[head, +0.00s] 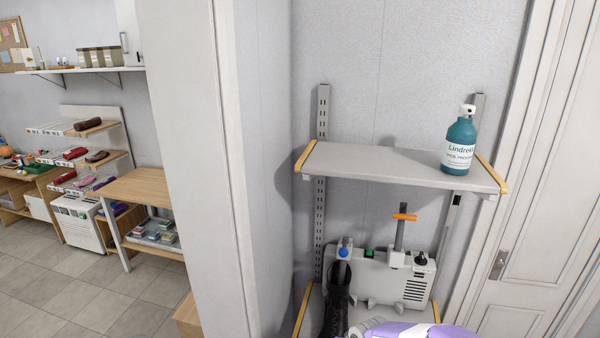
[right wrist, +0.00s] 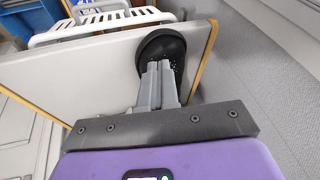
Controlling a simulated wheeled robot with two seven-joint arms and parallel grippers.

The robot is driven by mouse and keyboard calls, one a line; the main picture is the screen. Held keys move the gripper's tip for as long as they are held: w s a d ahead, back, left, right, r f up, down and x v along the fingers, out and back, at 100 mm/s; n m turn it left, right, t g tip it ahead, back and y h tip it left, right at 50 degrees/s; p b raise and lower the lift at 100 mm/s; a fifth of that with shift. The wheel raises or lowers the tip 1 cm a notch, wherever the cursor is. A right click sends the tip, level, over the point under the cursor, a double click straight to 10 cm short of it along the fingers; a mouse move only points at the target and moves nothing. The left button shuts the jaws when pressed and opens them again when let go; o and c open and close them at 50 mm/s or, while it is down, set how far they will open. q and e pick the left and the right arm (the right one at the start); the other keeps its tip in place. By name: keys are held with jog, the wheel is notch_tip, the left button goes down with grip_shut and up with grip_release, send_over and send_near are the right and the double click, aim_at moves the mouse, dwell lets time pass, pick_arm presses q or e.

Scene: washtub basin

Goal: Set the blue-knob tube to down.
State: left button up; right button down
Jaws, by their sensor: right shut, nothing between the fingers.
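My right arm shows purple at the bottom edge of the head view. In the right wrist view my right gripper (right wrist: 158,68) is shut and empty, its fingertips in front of a black rounded thing (right wrist: 162,48); contact is unclear. My left gripper is not in view.
An orange-topped tube (head: 401,232), a green knob (head: 369,253) and a black knob (head: 420,259) sit on the machine. The upper shelf (head: 385,165) overhangs it and carries a teal bottle (head: 459,143). A pale wall edge (head: 190,170) stands at left, a door (head: 520,240) at right.

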jog(key=s+f+g+y+b, duration=0.1)
jog(key=s+f, duration=0.9)
jog(key=f, duration=0.3)
jog(key=s+f+m+g+y+b, duration=0.1)
jog(key=s+f+g+b, duration=0.1)
jog(key=s+f, duration=0.9)
notch_tip(320, 180, down, 2)
jog(key=shift+s+a+f, duration=0.1)
jog(key=shift+s+a, duration=0.15)
jog(key=shift+a, duration=0.1)
